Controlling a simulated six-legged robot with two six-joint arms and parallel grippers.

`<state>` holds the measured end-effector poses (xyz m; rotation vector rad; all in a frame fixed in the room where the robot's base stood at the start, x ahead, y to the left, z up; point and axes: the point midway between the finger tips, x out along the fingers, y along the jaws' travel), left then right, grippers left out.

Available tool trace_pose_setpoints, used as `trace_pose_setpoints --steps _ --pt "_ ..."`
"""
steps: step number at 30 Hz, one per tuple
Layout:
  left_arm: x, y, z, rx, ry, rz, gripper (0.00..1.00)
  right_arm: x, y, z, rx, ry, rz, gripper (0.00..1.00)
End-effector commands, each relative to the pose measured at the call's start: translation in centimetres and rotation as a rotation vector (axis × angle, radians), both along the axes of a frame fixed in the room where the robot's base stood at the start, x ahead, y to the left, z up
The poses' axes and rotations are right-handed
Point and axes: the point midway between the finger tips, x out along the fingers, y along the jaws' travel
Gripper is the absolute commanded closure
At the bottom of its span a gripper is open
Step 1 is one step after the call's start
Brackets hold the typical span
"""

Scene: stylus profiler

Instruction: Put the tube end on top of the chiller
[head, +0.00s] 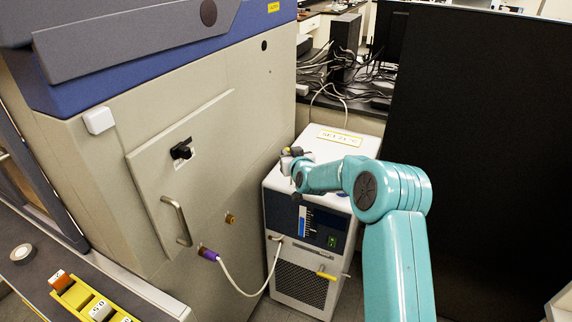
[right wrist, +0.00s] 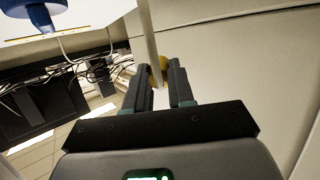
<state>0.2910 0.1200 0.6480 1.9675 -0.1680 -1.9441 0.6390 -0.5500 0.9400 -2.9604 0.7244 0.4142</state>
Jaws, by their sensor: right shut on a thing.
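The chiller (head: 352,178) is a white box with a dark front panel and a label on top. It stands between the beige cabinet and a black panel. My right gripper (head: 291,157) is at the left edge of the chiller's top; I cannot tell whether it touches. In the right wrist view its fingers (right wrist: 163,85) are shut on the tube end, with a pale tube (right wrist: 149,42) and a yellow part (right wrist: 164,65) showing at the fingertips. My arm and the fingers hide much of the tube end in the head view. My left gripper is out of view.
The beige cabinet (head: 110,180) rises close on the left, with a handle (head: 176,221) and a brass port (head: 231,218). A white hose with a purple end (head: 208,254) runs to the chiller's front. A black panel (head: 475,150) limits room at right. Cables lie behind.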

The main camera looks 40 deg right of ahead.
Motion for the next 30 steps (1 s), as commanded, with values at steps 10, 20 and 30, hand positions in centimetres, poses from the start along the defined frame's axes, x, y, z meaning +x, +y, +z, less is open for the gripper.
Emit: trace_pose_setpoints --steps 10,20,30 --pt "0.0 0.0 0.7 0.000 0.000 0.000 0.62 0.6 0.0 0.6 0.011 0.020 -0.028 1.00" --pt "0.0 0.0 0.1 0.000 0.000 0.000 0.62 0.3 0.1 0.4 0.016 0.019 -0.029 1.00" --pt "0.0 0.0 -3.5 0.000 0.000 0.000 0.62 0.4 0.1 -3.4 0.016 0.020 -0.030 1.00"
